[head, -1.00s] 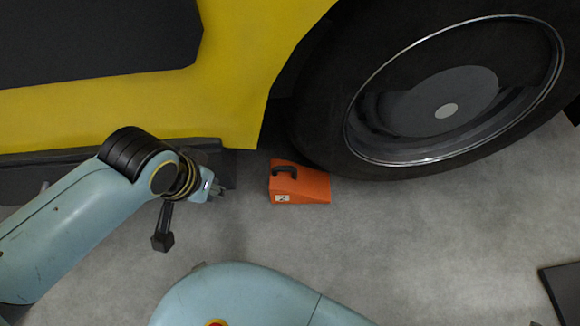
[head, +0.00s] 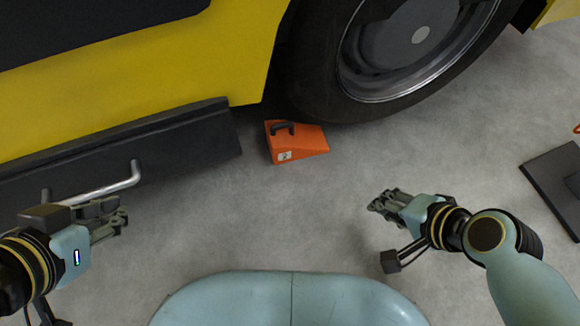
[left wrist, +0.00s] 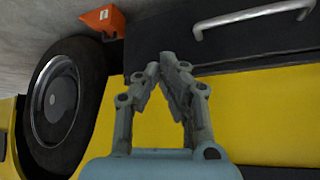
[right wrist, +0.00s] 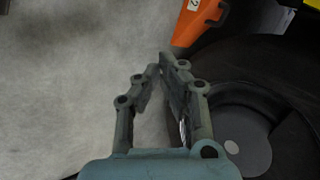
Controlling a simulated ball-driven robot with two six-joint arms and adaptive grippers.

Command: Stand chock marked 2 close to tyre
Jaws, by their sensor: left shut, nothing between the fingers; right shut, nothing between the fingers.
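The orange wedge chock (head: 303,146) with a black handle and a white label marked 2 stands on the grey floor beside the black tyre (head: 300,80). Its far side lies close to the tyre; whether they touch I cannot tell. It also shows in the left wrist view (left wrist: 106,22) and the right wrist view (right wrist: 192,22). My left gripper (head: 122,217) is shut and empty, left of the chock by the vehicle's dark step. My right gripper (head: 376,204) is shut and empty, apart from the chock, to its lower right.
The yellow vehicle (head: 200,75) fills the upper left. A metal handle bar (head: 100,187) sticks out of its dark side step (head: 190,140). A black flat plate (head: 555,180) lies at the right. The floor around the chock's near side is clear.

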